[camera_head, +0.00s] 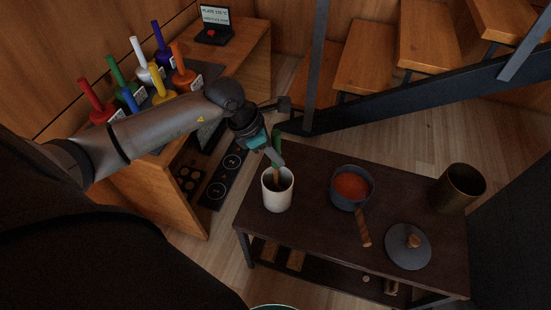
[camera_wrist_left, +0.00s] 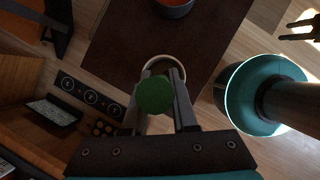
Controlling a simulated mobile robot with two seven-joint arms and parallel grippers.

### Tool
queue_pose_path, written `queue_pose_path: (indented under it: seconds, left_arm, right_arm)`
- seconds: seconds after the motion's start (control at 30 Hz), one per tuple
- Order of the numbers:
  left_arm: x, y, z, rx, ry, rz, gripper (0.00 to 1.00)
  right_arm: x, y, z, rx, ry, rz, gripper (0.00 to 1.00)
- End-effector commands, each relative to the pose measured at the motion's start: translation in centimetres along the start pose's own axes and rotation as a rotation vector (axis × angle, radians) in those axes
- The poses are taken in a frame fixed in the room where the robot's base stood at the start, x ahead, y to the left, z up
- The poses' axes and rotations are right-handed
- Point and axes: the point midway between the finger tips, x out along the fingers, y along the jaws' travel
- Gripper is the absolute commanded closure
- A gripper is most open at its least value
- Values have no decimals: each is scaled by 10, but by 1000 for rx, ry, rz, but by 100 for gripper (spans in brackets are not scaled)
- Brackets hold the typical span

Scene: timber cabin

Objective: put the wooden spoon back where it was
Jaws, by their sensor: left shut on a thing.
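The wooden spoon (camera_head: 276,176) stands roughly upright, its brown lower part inside the white crock (camera_head: 277,203) on the dark table. Its bowl end is hidden in the crock. My left gripper (camera_head: 275,157) is shut on the spoon's green upper handle, just above the crock's rim. In the left wrist view, the round green handle end (camera_wrist_left: 155,95) shows between the fingers (camera_wrist_left: 160,98), with part of the crock's pale rim (camera_wrist_left: 166,58) behind it.
On the dark table (camera_head: 310,200), a pot of red sauce (camera_head: 351,187), a lid (camera_head: 408,246) and a brass-coloured pot (camera_head: 458,187) stand right of the crock. A wooden counter (camera_head: 160,190) with coloured-handled tools lies left. A dark post (camera_head: 314,70) rises behind.

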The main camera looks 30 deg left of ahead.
Motion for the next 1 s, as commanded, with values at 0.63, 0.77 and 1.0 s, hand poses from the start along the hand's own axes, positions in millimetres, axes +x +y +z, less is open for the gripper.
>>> queue_pose_path:
  seconds: [0.63, 0.77, 1.0]
  left_arm:
    - [21, 0, -10, 0, 0, 0, 100]
    - [21, 0, -10, 0, 1, 0, 64]
    - [21, 0, -10, 0, 1, 0, 44]
  right_arm:
    - [-9, -6, -15, 3, 3, -8, 50]
    - [-11, -6, -16, 3, 5, -8, 50]
    - [-10, -6, -15, 4, 3, -8, 50]
